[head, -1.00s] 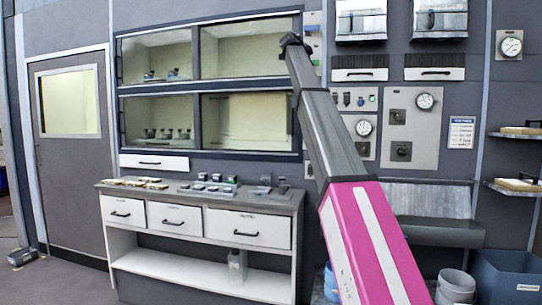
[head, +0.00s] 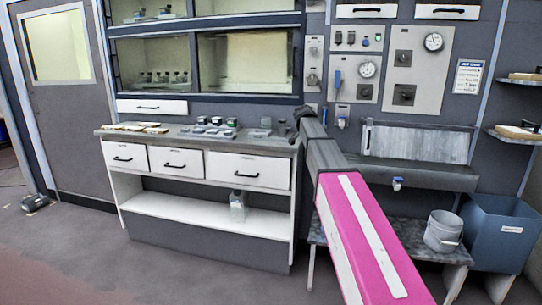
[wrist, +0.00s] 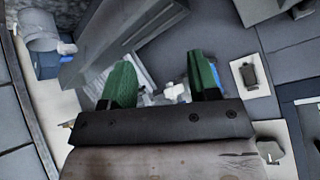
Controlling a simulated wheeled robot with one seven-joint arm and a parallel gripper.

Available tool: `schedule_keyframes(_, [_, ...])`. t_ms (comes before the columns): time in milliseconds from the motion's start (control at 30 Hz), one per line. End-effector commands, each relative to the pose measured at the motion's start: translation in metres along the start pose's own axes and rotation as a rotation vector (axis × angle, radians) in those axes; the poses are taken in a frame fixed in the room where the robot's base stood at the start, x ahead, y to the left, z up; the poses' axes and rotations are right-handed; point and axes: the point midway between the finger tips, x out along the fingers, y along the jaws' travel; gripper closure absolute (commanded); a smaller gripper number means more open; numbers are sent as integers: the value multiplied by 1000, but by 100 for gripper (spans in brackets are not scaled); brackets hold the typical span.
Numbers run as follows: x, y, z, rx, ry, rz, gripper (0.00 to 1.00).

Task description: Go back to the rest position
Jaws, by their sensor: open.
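My gripper (wrist: 160,85) shows in the wrist view as two green-padded fingers set well apart on a dark bar. The gap between them is empty, with a blurred pale background of fittings behind it. In the head view my pink and grey arm reaches up from the lower right toward the wall. Its far end is by the right end of the counter, and the fingers cannot be made out there.
A counter (head: 200,136) with white drawers carries several small items. Glass-fronted cabinets (head: 150,55) are above it. A sink (head: 420,175), a grey bucket (head: 443,232) and a blue bin (head: 503,235) stand at right.

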Motion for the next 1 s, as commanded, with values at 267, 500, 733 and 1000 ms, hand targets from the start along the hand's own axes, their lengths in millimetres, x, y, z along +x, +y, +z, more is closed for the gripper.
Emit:
schedule_keyframes(267, [56,103,132,-253,-195,44,45])
schedule_keyframes(500, [78,190,235,-457,-370,43,45])
schedule_keyframes(733, [78,273,326,-638,-541,8,45])
schedule_keyframes(1000, [61,347,404,-795,-700,-59,45])
